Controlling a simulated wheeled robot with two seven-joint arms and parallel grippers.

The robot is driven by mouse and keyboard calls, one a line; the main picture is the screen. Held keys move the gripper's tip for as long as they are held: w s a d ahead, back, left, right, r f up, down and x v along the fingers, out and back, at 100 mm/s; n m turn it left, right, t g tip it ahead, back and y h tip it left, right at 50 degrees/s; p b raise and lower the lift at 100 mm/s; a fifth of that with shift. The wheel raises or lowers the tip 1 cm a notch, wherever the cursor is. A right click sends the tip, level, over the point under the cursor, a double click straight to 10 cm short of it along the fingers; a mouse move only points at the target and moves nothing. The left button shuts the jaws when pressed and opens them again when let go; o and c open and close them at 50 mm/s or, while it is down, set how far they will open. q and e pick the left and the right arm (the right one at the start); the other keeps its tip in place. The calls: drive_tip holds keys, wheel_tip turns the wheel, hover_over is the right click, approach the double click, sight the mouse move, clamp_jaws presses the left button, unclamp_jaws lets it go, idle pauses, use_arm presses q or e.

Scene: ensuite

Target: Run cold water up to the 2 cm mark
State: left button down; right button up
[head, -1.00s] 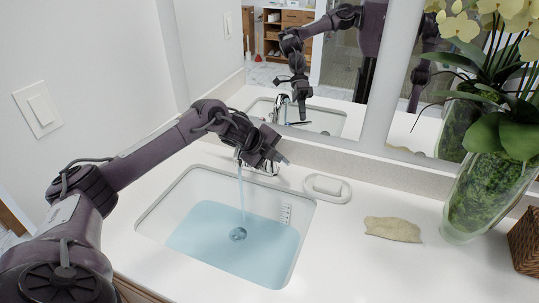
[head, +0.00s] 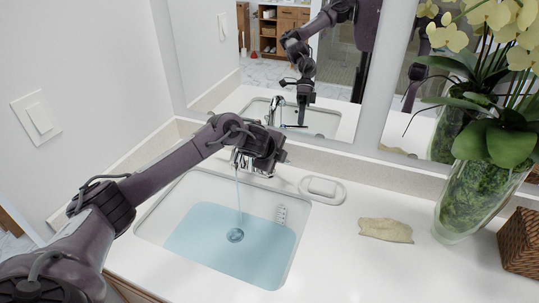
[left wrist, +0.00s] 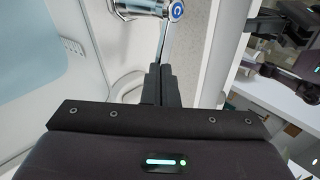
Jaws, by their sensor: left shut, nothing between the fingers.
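The white sink basin (head: 152,222) holds a pool of pale blue water (head: 215,250). A thin water stream (head: 239,195) falls from the faucet (head: 240,160) above the drain (head: 235,235). A marked scale (head: 281,214) is on the basin's right wall, close above the waterline; its numbers are too small to read. In the left wrist view the scale (left wrist: 72,47) shows too, and the chrome faucet part carries a blue cap marked C (left wrist: 175,10). My left gripper (left wrist: 160,78) is shut and empty, its fingertips just below that cap. In the head view my left wrist hides part of the faucet.
A soap dish (head: 322,189) and a beige cloth (head: 386,230) lie on the white counter right of the basin. A glass vase with orchids (head: 462,205) and a wicker basket (head: 520,242) stand farther right. A mirror (head: 205,60) rises behind the counter.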

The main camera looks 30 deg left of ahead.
use_arm(q)
drive_tip(key=shift+w+d+n+y, duration=0.35)
drive_tip(key=shift+w+n, duration=0.15)
drive_tip(key=shift+w, duration=0.1)
drive_tip(key=shift+p, duration=0.35)
